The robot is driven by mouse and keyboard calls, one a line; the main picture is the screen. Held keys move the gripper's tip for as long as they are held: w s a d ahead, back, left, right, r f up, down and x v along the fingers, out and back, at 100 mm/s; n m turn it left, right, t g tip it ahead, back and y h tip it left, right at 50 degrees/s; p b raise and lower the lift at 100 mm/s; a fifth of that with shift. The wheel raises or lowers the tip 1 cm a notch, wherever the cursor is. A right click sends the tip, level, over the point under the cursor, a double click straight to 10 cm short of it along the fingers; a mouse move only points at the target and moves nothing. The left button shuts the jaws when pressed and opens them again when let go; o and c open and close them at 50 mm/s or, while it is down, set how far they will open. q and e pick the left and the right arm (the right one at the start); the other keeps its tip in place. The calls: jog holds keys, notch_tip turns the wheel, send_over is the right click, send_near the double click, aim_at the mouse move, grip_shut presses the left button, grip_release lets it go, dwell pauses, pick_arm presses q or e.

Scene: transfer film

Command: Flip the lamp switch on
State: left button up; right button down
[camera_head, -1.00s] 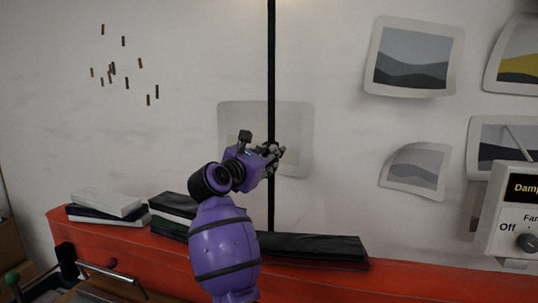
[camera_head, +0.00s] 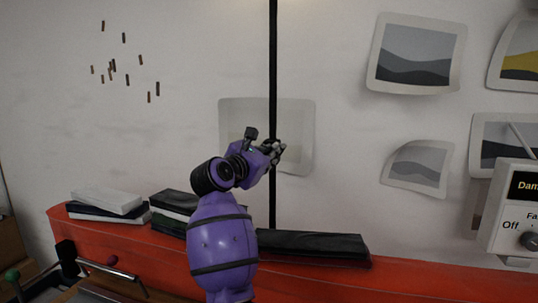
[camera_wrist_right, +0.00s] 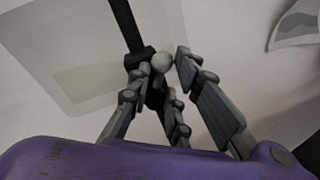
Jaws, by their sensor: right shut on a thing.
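The lamp's thin black upright pole (camera_head: 273,60) runs down in front of the wall; the lamp's head is out of view. My right gripper (camera_head: 273,150) is at the pole, about halfway up. In the right wrist view, a small pale round knob (camera_wrist_right: 162,62), which looks like the lamp switch, sits against the black pole (camera_wrist_right: 127,25). My right gripper's fingers (camera_wrist_right: 168,75) are closed around this knob. The fingers partly hide the knob's mount. My left gripper is not in view.
A red bench top (camera_head: 420,276) runs along the wall. White and black boxes (camera_head: 105,203) lie at its left, and a dark flat case (camera_head: 312,246) lies by the pole. A control panel (camera_head: 515,215) stands at the right. Pictures (camera_head: 417,55) hang on the wall.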

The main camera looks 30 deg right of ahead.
jog(key=shift+s, duration=0.1)
jog(key=c, duration=1.8)
grip_release()
jog(key=shift+s+d, duration=0.1)
jog(key=shift+o, duration=0.2)
jog(key=v, duration=1.2)
